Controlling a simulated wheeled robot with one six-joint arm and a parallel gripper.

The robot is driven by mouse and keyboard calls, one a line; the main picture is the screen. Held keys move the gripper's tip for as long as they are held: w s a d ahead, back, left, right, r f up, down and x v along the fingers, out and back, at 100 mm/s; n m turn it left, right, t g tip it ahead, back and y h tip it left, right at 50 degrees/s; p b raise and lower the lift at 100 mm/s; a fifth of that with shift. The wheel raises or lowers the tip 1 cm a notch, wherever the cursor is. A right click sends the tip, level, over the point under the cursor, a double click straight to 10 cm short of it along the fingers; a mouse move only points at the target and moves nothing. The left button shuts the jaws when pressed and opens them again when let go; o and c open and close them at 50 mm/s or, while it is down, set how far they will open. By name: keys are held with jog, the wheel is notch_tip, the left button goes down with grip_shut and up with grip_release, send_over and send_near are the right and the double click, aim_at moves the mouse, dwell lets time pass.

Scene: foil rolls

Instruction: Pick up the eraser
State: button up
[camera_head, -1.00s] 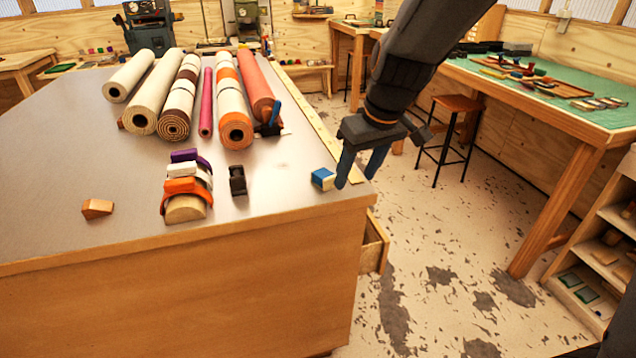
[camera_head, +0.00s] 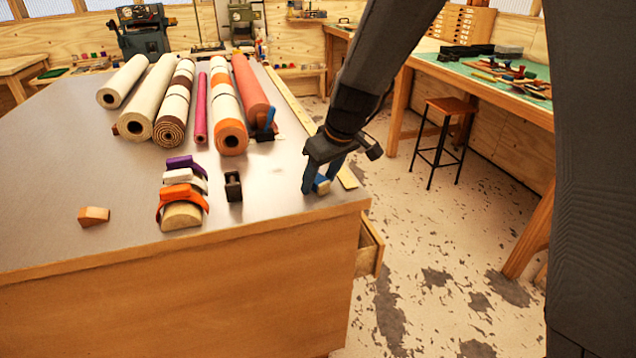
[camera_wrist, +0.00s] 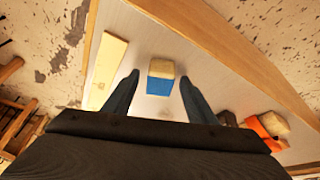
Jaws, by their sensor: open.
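The eraser (camera_head: 321,184) is a small block, part blue and part cream. It lies on the metal tabletop near the right front corner. In the wrist view the eraser (camera_wrist: 161,77) sits centred ahead of the fingertips, with its blue part nearer to me. My gripper (camera_head: 322,189) is over that corner with its fingers down around the eraser's place, hiding part of it. In the wrist view my gripper (camera_wrist: 158,82) is open, with one finger on each side of the eraser and a gap on both sides. Nothing is held.
Several foil rolls (camera_head: 176,104) lie at the back of the table. A stack of orange, white and purple pieces (camera_head: 181,214), a black object (camera_head: 233,187) and a wooden block (camera_head: 94,216) stand to the left. A pale wooden strip (camera_wrist: 107,70) lies beside the eraser. A drawer (camera_head: 369,246) stands open below.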

aim_at(320, 180)
jog(key=shift+c, duration=0.3)
jog(key=c, duration=1.2)
notch_tip(320, 180, up, 10)
jog(key=shift+f+b, duration=0.1)
jog(key=shift+b, duration=0.6)
